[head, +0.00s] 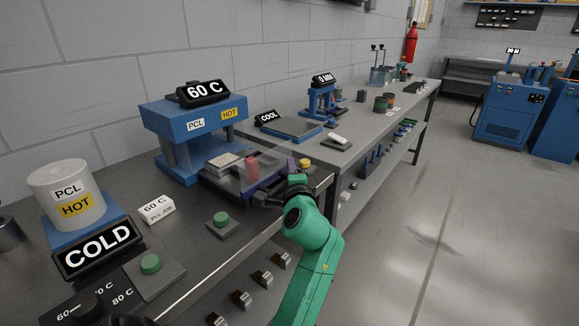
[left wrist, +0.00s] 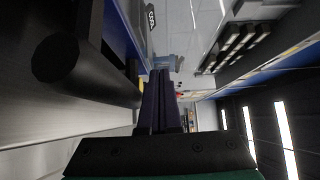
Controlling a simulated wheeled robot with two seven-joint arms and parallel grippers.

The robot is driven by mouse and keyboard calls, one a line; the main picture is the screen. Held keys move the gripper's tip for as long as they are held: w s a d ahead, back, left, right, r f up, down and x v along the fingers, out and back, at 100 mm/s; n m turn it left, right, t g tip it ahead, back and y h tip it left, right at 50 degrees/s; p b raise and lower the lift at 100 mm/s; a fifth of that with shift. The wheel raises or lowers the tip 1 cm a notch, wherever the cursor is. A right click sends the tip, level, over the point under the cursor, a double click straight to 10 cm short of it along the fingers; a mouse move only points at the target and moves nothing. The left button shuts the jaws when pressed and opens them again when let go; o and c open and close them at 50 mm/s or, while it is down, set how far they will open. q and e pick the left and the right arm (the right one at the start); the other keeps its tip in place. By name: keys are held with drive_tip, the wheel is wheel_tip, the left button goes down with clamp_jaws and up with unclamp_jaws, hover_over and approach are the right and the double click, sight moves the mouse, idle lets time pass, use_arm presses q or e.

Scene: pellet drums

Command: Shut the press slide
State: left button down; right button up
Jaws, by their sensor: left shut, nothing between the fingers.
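The blue press (head: 194,130) stands on the bench with a 60 C display on top. Its dark slide (head: 232,184) sticks out at the front right, open, with a pale plate (head: 224,163) and a reddish cylinder (head: 252,165) on or just above it. My left gripper (head: 262,198) is shut and empty at the slide's outer front end. In the left wrist view its closed fingers (left wrist: 158,102) lie beside a thick dark bar (left wrist: 75,65), apparently the slide's handle. Whether they touch is unclear. My right gripper is out of view.
A white PCL drum (head: 67,190) on a blue stand, a COLD sign (head: 97,248) and green buttons (head: 150,264) are at left. A second bench (head: 345,155) with a COOL plate (head: 290,128) lies beyond.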

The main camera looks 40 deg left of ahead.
use_arm(q)
drive_tip(key=shift+d, duration=0.25)
drive_tip(key=shift+a+r, duration=0.1)
drive_tip(key=shift+a, duration=0.1)
drive_tip(key=a+p, duration=0.3)
drive_tip(key=a, duration=0.4)
drive_tip(key=shift+s+a, duration=0.1)
drive_tip(key=shift+a, duration=0.5)
drive_tip(key=shift+d, duration=0.1)
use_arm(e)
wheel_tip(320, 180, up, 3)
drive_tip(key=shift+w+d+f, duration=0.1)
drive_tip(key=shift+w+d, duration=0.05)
